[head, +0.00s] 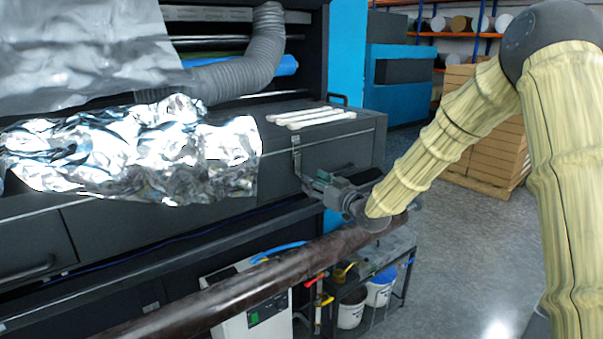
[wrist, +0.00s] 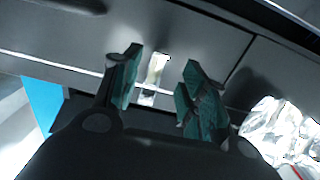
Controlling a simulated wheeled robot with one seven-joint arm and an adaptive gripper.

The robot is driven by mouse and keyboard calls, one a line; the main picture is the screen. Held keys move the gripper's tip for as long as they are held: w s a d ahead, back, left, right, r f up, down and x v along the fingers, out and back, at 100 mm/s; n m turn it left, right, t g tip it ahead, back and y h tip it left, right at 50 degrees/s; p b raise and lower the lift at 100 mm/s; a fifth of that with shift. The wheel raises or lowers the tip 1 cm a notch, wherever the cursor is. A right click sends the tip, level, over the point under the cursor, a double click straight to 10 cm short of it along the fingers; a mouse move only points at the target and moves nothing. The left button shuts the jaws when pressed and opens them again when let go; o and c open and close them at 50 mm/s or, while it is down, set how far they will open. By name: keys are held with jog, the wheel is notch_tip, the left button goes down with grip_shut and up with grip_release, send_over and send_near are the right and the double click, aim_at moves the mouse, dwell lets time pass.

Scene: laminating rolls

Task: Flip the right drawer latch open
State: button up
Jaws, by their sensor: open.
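The right drawer latch (head: 297,158) is a narrow metal strip on the dark front of the right drawer (head: 358,146), near the drawer's left end. In the wrist view the latch (wrist: 156,70) shows as a bright strip in the gap between my fingers. My gripper (head: 316,183) is in front of the drawer, just below and right of the latch in the head view. Its green-padded fingers (wrist: 158,88) are open with nothing held between them. I cannot tell whether a finger touches the latch. My gripper and arm hide part of the drawer front.
Crumpled silver foil (head: 130,150) covers the counter and hangs over its front, left of the latch. White rods (head: 310,117) lie on top. A long dark roll (head: 250,285) runs below my gripper. A cart with buckets (head: 352,308) stands underneath. Open floor (head: 470,250) lies right.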

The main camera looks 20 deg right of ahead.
aim_at(300, 174)
jog(key=p+x, duration=0.1)
jog(key=x, duration=0.6)
jog(key=shift+w+a+f+p, duration=0.1)
jog(key=shift+w+f+p, duration=0.15)
jog(key=shift+w+p, duration=0.1)
jog(key=shift+s, duration=0.1)
jog(key=shift+c, duration=0.2)
grip_shut()
